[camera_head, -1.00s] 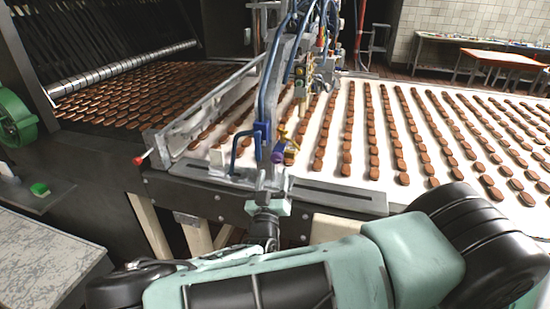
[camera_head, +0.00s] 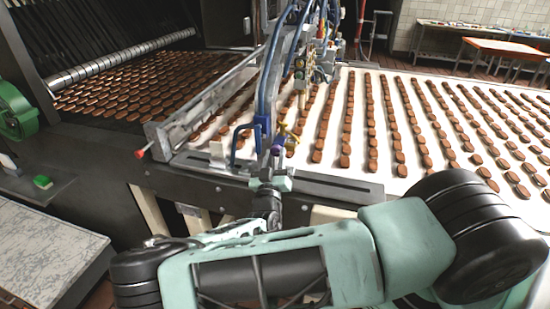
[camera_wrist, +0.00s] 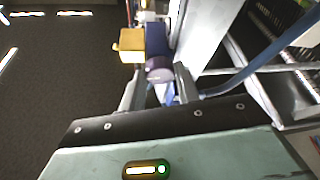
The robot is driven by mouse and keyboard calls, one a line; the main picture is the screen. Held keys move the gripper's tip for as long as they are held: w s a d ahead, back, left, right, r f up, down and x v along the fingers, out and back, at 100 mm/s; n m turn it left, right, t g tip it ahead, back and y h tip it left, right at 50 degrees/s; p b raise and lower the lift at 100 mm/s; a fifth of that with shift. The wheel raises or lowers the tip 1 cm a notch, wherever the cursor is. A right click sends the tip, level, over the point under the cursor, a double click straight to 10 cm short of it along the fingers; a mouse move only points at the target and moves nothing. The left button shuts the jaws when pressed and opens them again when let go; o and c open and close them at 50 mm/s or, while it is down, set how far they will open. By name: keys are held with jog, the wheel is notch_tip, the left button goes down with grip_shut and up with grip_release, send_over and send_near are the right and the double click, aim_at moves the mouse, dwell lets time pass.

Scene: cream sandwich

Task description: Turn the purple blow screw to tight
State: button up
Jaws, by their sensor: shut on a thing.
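The purple blow screw (camera_head: 276,150) is a small knob low on the upright metal bracket at the conveyor's near edge. In the wrist view the purple screw (camera_wrist: 160,72) sits between my fingertips, with a dark blue block and a yellow block just beyond it. My gripper (camera_wrist: 158,84) is shut on the screw, one finger on each side. In the head view my gripper (camera_head: 273,168) reaches up to the bracket from below, and its fingertips are hard to make out. The screw's turn position cannot be read.
A white conveyor (camera_head: 335,150) carries many rows of brown biscuits. Blue hoses (camera_head: 268,85) and metal fittings rise close above my gripper. A yellow fitting (camera_head: 287,137) is just right of the screw. A red-tipped lever (camera_head: 140,153) sticks out at left.

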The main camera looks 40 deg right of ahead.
jog(key=shift+f+b, duration=0.15)
jog(key=shift+b, duration=0.15)
jog(key=shift+f+m+h+b, duration=0.1)
jog(key=shift+m+h+b, duration=0.2)
jog(key=shift+m+b, duration=0.15)
jog(key=shift+m+g+b, duration=0.3)
jog(key=shift+m+b, duration=0.35)
jog(key=shift+r, duration=0.2)
jog(key=o, duration=1)
jog(key=shift+a, duration=0.1)
jog(key=b+v, duration=0.2)
jog(key=v, duration=0.3)
jog(key=b+v, duration=0.2)
jog(key=v, duration=0.4)
jog(key=b+v, duration=0.2)
jog(key=v, duration=0.4)
jog(key=shift+a+f+b, duration=0.1)
jog(key=shift+f+b, duration=0.2)
jog(key=shift+f, duration=0.05)
